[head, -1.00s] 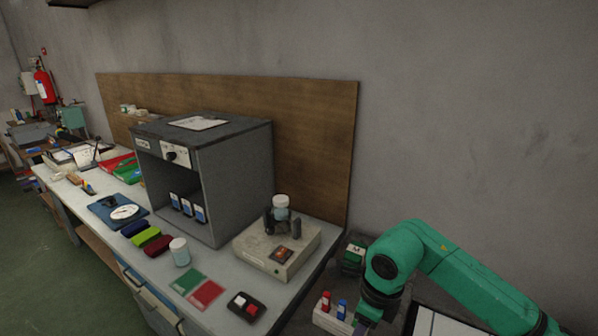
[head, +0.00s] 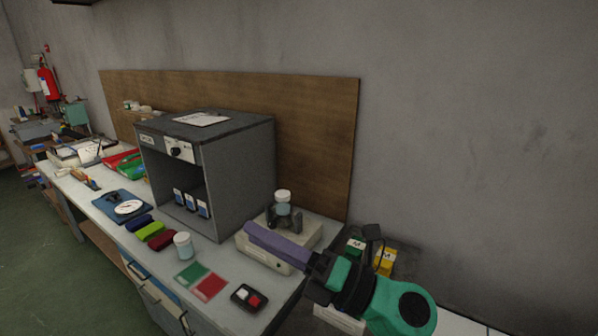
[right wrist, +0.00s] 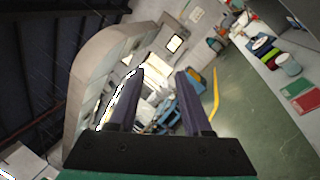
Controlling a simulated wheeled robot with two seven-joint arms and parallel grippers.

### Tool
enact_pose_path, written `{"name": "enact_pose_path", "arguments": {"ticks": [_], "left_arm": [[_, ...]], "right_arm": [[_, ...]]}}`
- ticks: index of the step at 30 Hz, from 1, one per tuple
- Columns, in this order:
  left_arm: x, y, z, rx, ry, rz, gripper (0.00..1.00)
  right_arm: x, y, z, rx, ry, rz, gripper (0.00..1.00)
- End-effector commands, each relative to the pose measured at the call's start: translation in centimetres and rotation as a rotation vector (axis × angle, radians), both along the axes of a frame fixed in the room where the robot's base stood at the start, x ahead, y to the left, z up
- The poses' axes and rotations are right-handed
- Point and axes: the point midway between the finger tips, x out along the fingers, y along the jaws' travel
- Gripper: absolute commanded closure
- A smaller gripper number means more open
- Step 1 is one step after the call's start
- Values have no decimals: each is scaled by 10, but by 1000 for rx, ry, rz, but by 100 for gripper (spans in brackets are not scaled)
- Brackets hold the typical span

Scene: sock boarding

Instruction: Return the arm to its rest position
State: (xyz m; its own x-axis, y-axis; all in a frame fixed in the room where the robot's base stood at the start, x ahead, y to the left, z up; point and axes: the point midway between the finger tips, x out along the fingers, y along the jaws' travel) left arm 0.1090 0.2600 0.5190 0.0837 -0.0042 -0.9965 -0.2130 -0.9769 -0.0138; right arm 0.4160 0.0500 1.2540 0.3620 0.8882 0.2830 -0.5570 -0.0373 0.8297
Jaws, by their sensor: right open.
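My right gripper (head: 252,230) comes in from the lower right in the head view. Its purple fingers point left, in front of the beige device (head: 243,246) and hiding part of it. I cannot tell how high above the bench (head: 217,309) they are. In the right wrist view the two fingers of the right gripper (right wrist: 160,74) stand well apart with nothing between them. The green arm behind it is mine. My left gripper is in neither view.
A white-lidded jar (head: 283,202) stands on the device. A grey open-fronted cabinet (head: 240,180) stands behind to the left. Another jar (head: 183,246), a green and red card (head: 209,287) and a black two-button box (head: 247,298) lie nearer the bench front.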

Motion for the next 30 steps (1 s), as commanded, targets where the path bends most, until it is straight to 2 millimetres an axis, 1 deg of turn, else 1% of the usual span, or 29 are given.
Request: {"name": "enact_pose_path", "arguments": {"ticks": [1,2,3,4,5,6,8,9,11,12,14,15,17,18,20,21,23,24,26,27,30], "left_arm": [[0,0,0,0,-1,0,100],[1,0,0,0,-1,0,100],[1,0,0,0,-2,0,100],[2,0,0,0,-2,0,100],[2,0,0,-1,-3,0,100],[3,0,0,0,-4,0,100],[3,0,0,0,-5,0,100],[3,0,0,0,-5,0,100],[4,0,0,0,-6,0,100],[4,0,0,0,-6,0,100],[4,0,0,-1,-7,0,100],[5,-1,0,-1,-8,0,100],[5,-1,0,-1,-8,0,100],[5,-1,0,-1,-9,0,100],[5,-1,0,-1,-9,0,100],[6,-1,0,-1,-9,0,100],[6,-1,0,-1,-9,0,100],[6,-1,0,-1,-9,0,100],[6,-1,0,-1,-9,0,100],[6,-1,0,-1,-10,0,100],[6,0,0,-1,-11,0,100]], "right_arm": [[23,-33,16,212,149,-117,51],[40,-57,18,332,245,-196,51],[59,-90,13,473,371,-301,51],[71,-114,3,567,466,-375,51],[81,-137,-11,651,563,-447,51],[91,-166,-35,751,689,-544,51],[96,-204,-78,876,878,-686,51],[93,-225,-110,946,1003,-777,51],[82,-249,-157,1028,1182,-906,51],[70,-260,-186,1068,1290,-984,51],[50,-272,-224,1110,1437,-1088,51],[35,-277,-245,1128,1524,-1149,51],[12,-282,-273,1147,1646,-1233,51],[-3,-283,-288,1152,1719,-1284,51],[-27,-284,-309,1154,1826,-1354,51],[-42,-284,-320,1152,1892,-1396,51],[-65,-283,-335,1143,1986,-1461,51],[-81,-282,-344,1135,2048,-1499,51],[-105,-280,-354,1117,2139,-1557,51],[-116,-278,-364,1103,2187,-1588,51],[-105,-277,-404,1089,2185,-1601,51]]}}
